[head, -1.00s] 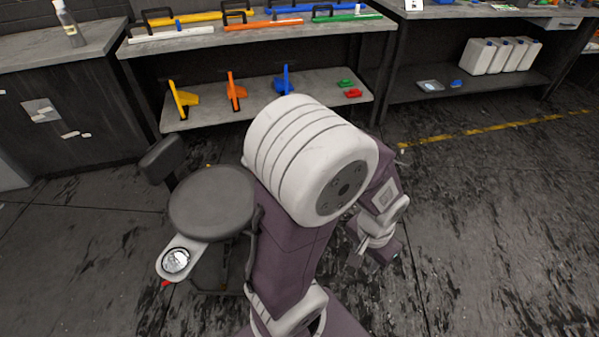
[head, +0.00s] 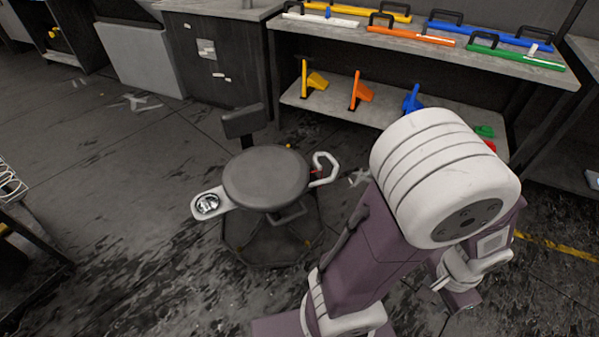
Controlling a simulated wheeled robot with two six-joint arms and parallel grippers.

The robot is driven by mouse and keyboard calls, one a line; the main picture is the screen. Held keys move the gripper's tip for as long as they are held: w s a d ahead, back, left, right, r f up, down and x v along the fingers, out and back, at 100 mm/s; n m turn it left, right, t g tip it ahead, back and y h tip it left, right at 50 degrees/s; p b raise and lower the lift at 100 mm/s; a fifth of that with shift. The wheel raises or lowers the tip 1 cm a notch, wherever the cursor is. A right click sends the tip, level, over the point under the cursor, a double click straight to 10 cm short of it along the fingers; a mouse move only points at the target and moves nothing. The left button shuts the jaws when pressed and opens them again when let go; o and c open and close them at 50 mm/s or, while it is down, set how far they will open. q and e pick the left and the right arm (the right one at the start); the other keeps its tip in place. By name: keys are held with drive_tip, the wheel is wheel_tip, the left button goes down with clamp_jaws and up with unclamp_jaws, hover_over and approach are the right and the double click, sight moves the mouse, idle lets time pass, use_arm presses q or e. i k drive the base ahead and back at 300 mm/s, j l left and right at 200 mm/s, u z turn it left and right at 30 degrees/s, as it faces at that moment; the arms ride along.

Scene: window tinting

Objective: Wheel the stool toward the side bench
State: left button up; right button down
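The stool (head: 266,178) has a round dark grey seat, a small dark backrest (head: 243,121) behind it and a wide dark base (head: 268,240) on the floor. A white hooked handle (head: 325,168) sticks out on its right, and a pale arm with a shiny round piece (head: 207,205) on its left. It stands upright on open floor, in front of the benches. One of my arms, purple and white, fills the right middle, to the right of the stool and apart from the handle in the picture. Which bench is the side bench is unclear.
A dark cabinet bench (head: 223,60) stands behind the stool. Right of it, a two-level bench (head: 305,97) holds coloured handled tools above and yellow, orange and blue tools below. A dark table (head: 40,250) is at the left edge. Floor left of the stool is mostly clear.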

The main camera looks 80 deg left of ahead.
sight(250, 236)
drive_tip(key=i+j+u, duration=0.2)
drive_tip(key=u, duration=0.2)
drive_tip(key=i+j+u, duration=0.1)
drive_tip(key=i+u, duration=0.7)
drive_tip(key=i+l+u, duration=0.1)
drive_tip(key=i+u, duration=0.3)
drive_tip(key=i+l+u, duration=0.2)
drive_tip(key=u, duration=0.2)
drive_tip(key=i+u, duration=0.2)
drive_tip(key=u, duration=0.25)
drive_tip(key=i+l+u, duration=0.15)
drive_tip(key=u, duration=0.3)
drive_tip(key=i+l+u, duration=0.2)
drive_tip(key=u, duration=0.25)
drive_tip(key=i+l+u, duration=0.2)
drive_tip(key=u, duration=0.3)
drive_tip(key=i+l+u, duration=0.1)
drive_tip(key=l+u, duration=0.55)
drive_tip(key=u, duration=0.25)
